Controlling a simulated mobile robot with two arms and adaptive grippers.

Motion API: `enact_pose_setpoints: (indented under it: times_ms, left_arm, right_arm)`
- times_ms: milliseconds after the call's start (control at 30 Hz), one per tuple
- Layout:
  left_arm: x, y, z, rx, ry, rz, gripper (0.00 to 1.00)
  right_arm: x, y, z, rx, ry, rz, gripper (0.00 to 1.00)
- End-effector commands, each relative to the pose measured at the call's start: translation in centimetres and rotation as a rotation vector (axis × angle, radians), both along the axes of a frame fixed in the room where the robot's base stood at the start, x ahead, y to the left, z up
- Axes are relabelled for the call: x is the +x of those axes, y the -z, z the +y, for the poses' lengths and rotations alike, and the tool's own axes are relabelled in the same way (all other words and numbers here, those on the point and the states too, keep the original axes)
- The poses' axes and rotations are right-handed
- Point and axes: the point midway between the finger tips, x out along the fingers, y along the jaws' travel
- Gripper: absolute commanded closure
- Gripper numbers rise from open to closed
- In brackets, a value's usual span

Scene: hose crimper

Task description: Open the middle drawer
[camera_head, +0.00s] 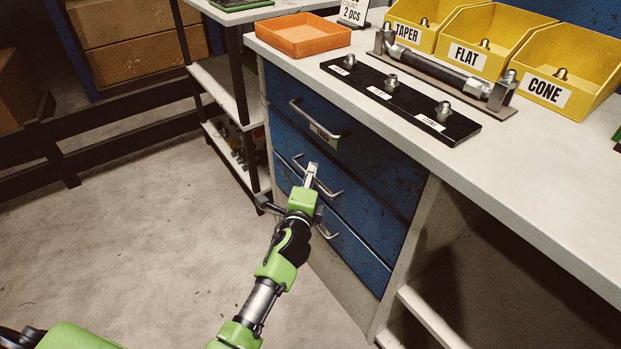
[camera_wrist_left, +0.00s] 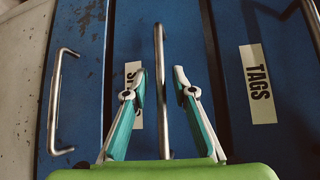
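The blue middle drawer (camera_head: 372,222) is closed in the cabinet under the workbench, flush with its neighbours. Its metal bar handle (camera_head: 331,190) runs across the drawer front. My left gripper (camera_head: 310,172) is at this handle, covering part of it. In the left wrist view the handle (camera_wrist_left: 160,115) runs between the two open fingers (camera_wrist_left: 160,75), with gaps on both sides. How deep the fingers reach around it I cannot tell. The drawer's white label (camera_wrist_left: 134,92) is partly hidden by a finger. My right gripper is out of view.
The top drawer handle (camera_head: 312,119) and bottom drawer handle (camera_head: 327,232) are close above and below. The benchtop holds an orange tray (camera_head: 303,36), yellow bins (camera_head: 485,42) and a black fitting board (camera_head: 400,100). A shelf rack (camera_head: 226,90) stands left. The floor before the drawers is clear.

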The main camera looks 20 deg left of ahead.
Motion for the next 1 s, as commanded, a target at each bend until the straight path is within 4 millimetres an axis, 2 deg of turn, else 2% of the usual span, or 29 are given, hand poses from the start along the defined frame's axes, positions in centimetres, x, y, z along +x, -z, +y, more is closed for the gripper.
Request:
enact_pose_setpoints:
  times_ms: [167,200,300,667,933,967,1000]
  left_arm:
    - [0.0,0.0,0.0,0.0,0.0,-0.001,0.75]
    - [0.0,0.0,0.0,0.0,0.0,-0.001,0.78]
    - [0.0,0.0,0.0,0.0,0.0,-0.001,1.0]
    - [-0.6,-0.1,0.4,0.001,0.0,0.001,1.0]
    - [-3.9,-0.2,3.0,0.002,0.0,0.004,1.0]
    - [-4.4,-0.2,3.4,0.002,0.0,0.004,1.0]
    - [-5.0,-0.2,3.9,0.002,-0.001,0.004,1.0]
  right_arm:
    - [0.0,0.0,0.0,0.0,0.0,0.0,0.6]
    - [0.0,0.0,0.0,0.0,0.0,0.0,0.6]
    - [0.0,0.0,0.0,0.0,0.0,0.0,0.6]
    - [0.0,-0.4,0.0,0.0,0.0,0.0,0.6]
    - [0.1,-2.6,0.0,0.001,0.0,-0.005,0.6]
    - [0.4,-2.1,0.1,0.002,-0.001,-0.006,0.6]
    - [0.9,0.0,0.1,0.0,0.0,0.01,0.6]
